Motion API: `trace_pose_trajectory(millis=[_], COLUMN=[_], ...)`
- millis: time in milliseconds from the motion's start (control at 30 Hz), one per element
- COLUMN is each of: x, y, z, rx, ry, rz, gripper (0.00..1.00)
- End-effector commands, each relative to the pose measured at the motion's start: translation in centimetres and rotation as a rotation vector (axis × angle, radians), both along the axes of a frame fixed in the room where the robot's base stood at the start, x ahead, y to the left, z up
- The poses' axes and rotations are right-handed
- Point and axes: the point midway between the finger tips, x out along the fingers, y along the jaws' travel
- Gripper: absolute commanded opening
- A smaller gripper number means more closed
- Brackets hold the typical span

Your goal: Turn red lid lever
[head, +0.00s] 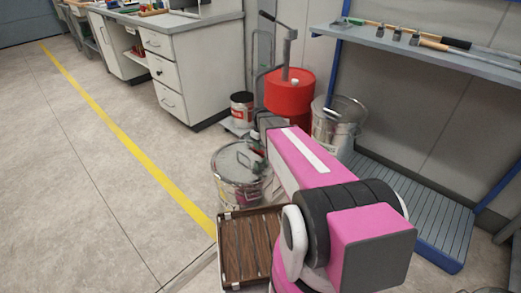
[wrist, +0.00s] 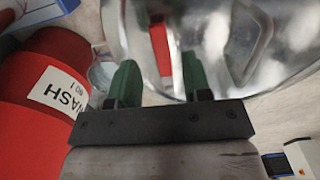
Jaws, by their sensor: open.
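The red lid lever (wrist: 160,48) shows in the wrist view as a short upright red bar in front of shiny metal. The metal belongs to a round lidded pot (wrist: 215,40), which also stands on the floor in the head view (head: 226,163). My gripper (wrist: 160,82) has two green fingers, spread apart with nothing held. In the picture the lever lies between the fingers; whether they touch it I cannot tell. In the head view my pink arm reaches over to the pot and hides its right side, and the lever is not clear there.
A red drum (head: 290,92) with a hand pump stands behind the pot; it shows at left in the wrist view (wrist: 45,80). Another metal can (head: 338,122) is right of it. Open floor (head: 90,190) is left.

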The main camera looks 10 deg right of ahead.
Motion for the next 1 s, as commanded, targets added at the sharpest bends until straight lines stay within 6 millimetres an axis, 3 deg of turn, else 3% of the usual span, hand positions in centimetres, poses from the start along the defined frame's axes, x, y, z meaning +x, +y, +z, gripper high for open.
trace_pose_trajectory(millis=[233,633,667,767,800,1000], x=[0.1,0.0,0.0,0.0,0.0,0.0], y=[0.0,0.0,0.0,0.0,0.0,0.0], z=[-2.9,-3.4,-3.4,-3.4,-3.4,-3.4], rx=[0.0,0.0,0.0,0.0,0.0,0.0], ry=[0.0,-0.001,-0.001,-0.001,-0.001,-0.001], rz=[-0.001,-0.001,-0.001,-0.001,-0.001,-0.005], gripper=[0.45,0.45,0.38,0.06,0.0,0.0])
